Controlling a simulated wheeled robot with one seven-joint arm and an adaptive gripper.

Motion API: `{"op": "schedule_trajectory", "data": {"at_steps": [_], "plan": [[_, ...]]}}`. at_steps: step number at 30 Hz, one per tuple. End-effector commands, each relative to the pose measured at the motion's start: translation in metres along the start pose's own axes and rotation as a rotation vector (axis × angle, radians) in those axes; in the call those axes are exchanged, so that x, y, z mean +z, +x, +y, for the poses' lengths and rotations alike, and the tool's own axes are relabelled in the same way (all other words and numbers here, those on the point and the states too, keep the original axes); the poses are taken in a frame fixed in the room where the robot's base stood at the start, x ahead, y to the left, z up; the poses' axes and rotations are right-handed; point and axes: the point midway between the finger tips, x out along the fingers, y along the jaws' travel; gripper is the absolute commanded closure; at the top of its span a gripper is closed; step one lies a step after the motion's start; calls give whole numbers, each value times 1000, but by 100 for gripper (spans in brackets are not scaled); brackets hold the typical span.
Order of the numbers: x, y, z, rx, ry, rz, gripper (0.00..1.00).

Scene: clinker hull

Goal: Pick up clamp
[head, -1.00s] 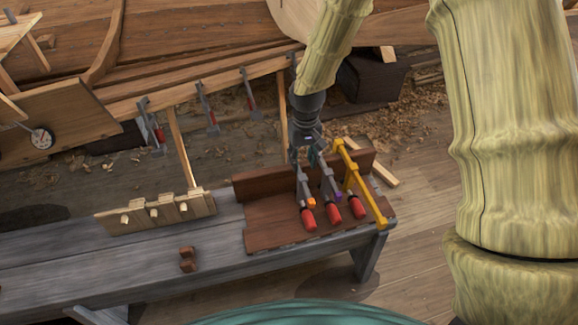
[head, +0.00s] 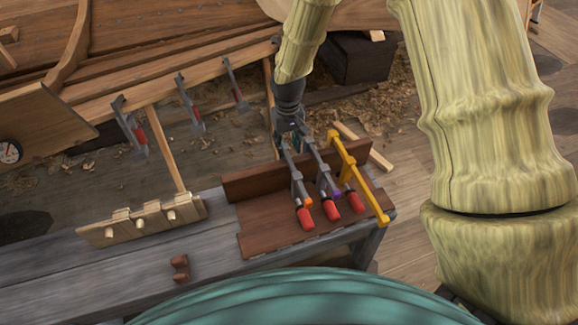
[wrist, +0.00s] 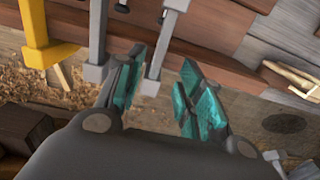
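Three clamps with grey bars and red handles lie side by side on a brown wooden stand on the bench: a left clamp (head: 305,217) with an orange collar, a middle clamp (head: 331,209) with a purple collar, and a right clamp (head: 355,201). My gripper (head: 291,145) is at the far end of these clamps, close to the left and middle ones. In the wrist view its teal-padded fingers (wrist: 160,92) are spread apart. A grey clamp bar (wrist: 166,45) reaches down near the gap, close to the left finger; contact and which clamp it is cannot be told.
Several other clamps (head: 190,107) hang on the hull plank behind. A pegged wooden block (head: 141,221) and a small brown piece (head: 180,267) sit on the grey bench (head: 90,270), otherwise clear at left.

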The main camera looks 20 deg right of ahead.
Motion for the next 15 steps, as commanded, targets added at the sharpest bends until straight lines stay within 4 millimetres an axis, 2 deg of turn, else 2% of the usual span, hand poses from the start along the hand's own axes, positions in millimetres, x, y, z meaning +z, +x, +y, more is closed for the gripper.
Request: {"op": "schedule_trajectory", "data": {"at_steps": [8, 15], "plan": [[1, 15, 2, -1, 2, 0, 62], [4, 44, 4, -1, 3, -2, 62]]}}
